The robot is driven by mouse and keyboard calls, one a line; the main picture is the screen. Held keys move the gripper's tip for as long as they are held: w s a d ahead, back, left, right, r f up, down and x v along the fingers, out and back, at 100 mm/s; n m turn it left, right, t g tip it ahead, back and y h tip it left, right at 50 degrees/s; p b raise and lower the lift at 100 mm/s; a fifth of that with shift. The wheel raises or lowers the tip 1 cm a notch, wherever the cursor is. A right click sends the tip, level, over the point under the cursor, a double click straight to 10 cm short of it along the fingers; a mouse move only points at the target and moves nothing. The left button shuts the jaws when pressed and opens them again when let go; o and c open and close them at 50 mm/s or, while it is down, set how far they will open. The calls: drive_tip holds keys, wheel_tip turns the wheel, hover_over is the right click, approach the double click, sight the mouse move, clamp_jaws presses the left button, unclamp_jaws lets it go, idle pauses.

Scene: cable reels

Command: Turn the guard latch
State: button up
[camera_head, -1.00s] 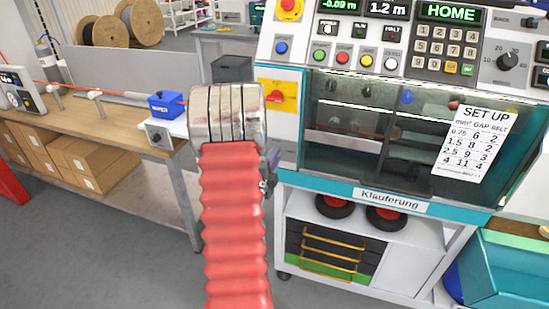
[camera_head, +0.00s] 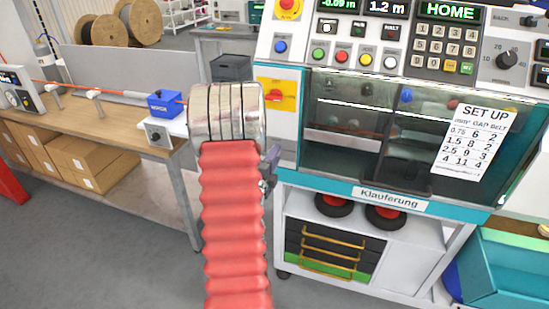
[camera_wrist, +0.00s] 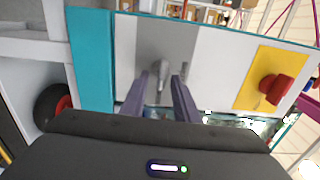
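A small silver lever (camera_wrist: 163,69), which looks like the guard latch, sits on a grey strip of the machine's front panel in the wrist view. My gripper (camera_wrist: 164,82) points at it with two dark purple fingers apart. The lever shows between the fingertips; I cannot tell whether either finger touches it. In the head view my red-sleeved arm covers the latch, and only a bit of my gripper (camera_head: 271,165) shows at the machine's left edge.
A red rotary switch (camera_wrist: 276,87) on a yellow plate (camera_wrist: 252,78) is close to the right of my gripper in the wrist view. The machine's window (camera_head: 345,155) is beside my arm in the head view. A workbench (camera_head: 110,130) stands left. Grey floor (camera_head: 110,245) is clear.

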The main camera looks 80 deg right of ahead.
drive_tip(key=shift+a, duration=0.1)
drive_tip(key=w+a, duration=0.1)
drive_tip(key=a, duration=1.2)
drive_tip(key=shift+w+a, duration=0.15)
drive_tip(key=shift+a, duration=0.05)
idle(0.4)
